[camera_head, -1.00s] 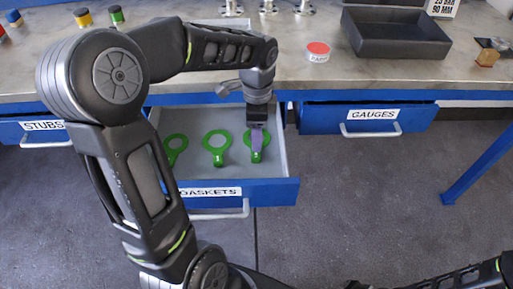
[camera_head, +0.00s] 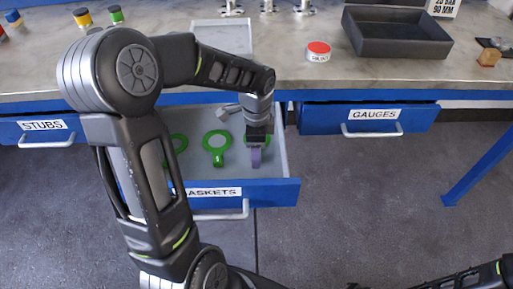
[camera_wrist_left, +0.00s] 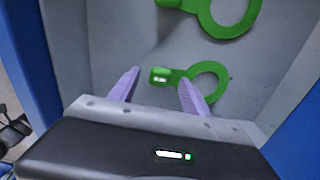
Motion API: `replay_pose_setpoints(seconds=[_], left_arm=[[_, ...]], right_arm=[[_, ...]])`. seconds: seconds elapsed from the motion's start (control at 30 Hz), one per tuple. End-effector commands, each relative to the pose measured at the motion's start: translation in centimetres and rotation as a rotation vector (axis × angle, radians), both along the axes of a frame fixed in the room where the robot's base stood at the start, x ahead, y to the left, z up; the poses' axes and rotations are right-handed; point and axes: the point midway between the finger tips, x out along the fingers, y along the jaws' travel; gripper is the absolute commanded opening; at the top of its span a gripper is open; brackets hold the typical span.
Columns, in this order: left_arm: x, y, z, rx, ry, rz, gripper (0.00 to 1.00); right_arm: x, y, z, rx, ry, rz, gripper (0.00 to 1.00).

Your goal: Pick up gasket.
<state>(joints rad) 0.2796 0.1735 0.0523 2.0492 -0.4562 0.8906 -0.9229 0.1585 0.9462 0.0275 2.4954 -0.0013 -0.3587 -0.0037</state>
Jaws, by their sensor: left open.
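Several green ring-shaped gaskets with tabs lie in the open gaskets drawer (camera_head: 288,188). The right gasket is mostly hidden behind my left gripper (camera_head: 256,158) in the head view. In the wrist view, this gasket (camera_wrist_left: 160,76) has its tab between the two purple fingers of my left gripper (camera_wrist_left: 158,84), and its ring reaches to the right past one finger. The fingers are open, with a gap on both sides of the tab. The middle gasket (camera_head: 218,159) lies to the left, and another gasket (camera_head: 180,142) is partly covered by my arm. My right gripper is out of view.
A gauges drawer (camera_head: 368,120) is slightly open to the right, and a stubs drawer (camera_head: 45,130) is at left. On the bench (camera_head: 300,85) stand a dark tray (camera_head: 396,45) and a red-topped round container (camera_head: 318,52).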

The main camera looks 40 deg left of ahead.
Motion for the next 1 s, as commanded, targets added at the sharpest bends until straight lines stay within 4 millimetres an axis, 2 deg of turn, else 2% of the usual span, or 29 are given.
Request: replay_pose_setpoints(seconds=[0.1,0.67,1.0], left_arm=[[-0.01,0.03,-0.81,0.0,0.0,0.0,0.56],[0.01,0.01,-0.76,0.001,-0.001,0.0,0.56],[0.01,0.01,-0.76,0.001,-0.001,0.0,0.3]], right_arm=[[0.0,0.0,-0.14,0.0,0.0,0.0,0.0],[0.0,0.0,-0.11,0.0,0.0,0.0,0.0],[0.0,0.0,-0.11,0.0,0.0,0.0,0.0]])
